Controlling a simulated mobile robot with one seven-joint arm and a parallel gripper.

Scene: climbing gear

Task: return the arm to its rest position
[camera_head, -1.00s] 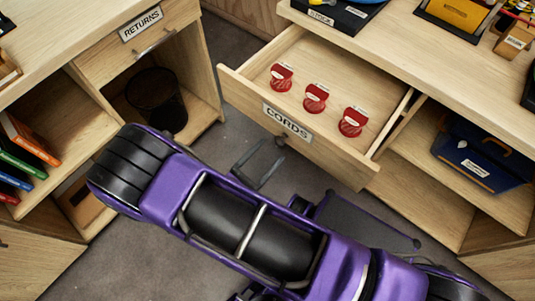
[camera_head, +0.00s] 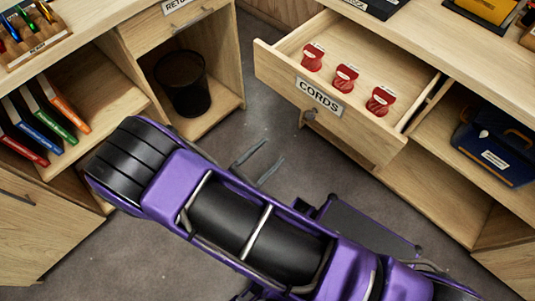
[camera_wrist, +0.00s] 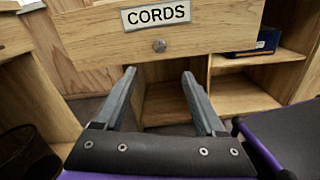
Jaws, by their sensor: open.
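My gripper (camera_head: 262,162) shows beyond my purple arm in the head view, low over the floor in front of the pulled-out CORDS drawer. In the wrist view my gripper (camera_wrist: 159,88) has its two grey fingers wide apart with nothing between them. The CORDS drawer (camera_head: 350,130) stands open and holds three red items in a row, one of them the middle red item (camera_head: 345,78). In the wrist view the drawer front (camera_wrist: 100,42) and its round knob (camera_wrist: 159,46) are ahead of the fingertips, apart from them. My folded arm hides part of the floor.
A RETURNS cabinet (camera_head: 135,40) stands at the left, with a black bin (camera_head: 183,85) in its lower opening and several coloured binders on a shelf. A blue case (camera_head: 495,148) sits on the shelf right of the drawer. Bare floor (camera_head: 235,120) lies between the cabinets.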

